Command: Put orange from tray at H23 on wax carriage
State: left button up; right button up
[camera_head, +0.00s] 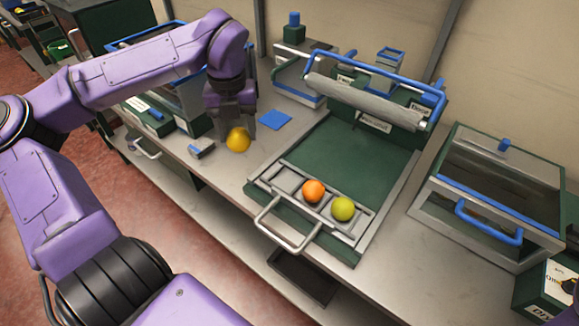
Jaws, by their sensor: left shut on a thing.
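My left gripper (236,128) points down and is shut on a yellow-orange orange (238,140), just above or at the bench top; I cannot tell whether the orange touches it. The slotted carriage (285,181) with a metal handle is at the front of a green-bedded machine, to the right of and nearer than the gripper. A bright orange fruit (313,191) and a yellow-green fruit (343,209) sit in its slots. The left slot is empty. No label reading H23 is legible. My right gripper is not in view.
A blue square (275,119) lies on the bench right of the gripper. A small grey and blue block (201,149) is to its left. A blue-railed roller (365,101) spans the machine's back. A lidded metal box (490,190) stands at right. The green bed (340,150) is clear.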

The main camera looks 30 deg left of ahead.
pick_arm(q)
jog(key=w+d+f, duration=0.1)
jog(key=d+f, duration=0.2)
jog(key=w+d+f, duration=0.2)
jog(key=d+f, duration=0.1)
jog(key=w+d+f+p, duration=0.1)
jog(key=w+d+f, duration=0.1)
jog(key=d, duration=0.1)
jog(key=shift+w+f, duration=0.2)
jog(key=shift+f, duration=0.2)
notch_tip(320, 180, down, 3)
jog(key=shift+w+r, duration=0.1)
jog(key=shift+r, duration=0.1)
jog(key=shift+f, duration=0.15)
jog(key=shift+f, duration=0.1)
jog(key=o, duration=1.1)
jog(key=shift+f, duration=0.1)
notch_tip(320, 180, up, 12)
jog(key=shift+r+b, duration=0.25)
jog(key=shift+b, duration=0.1)
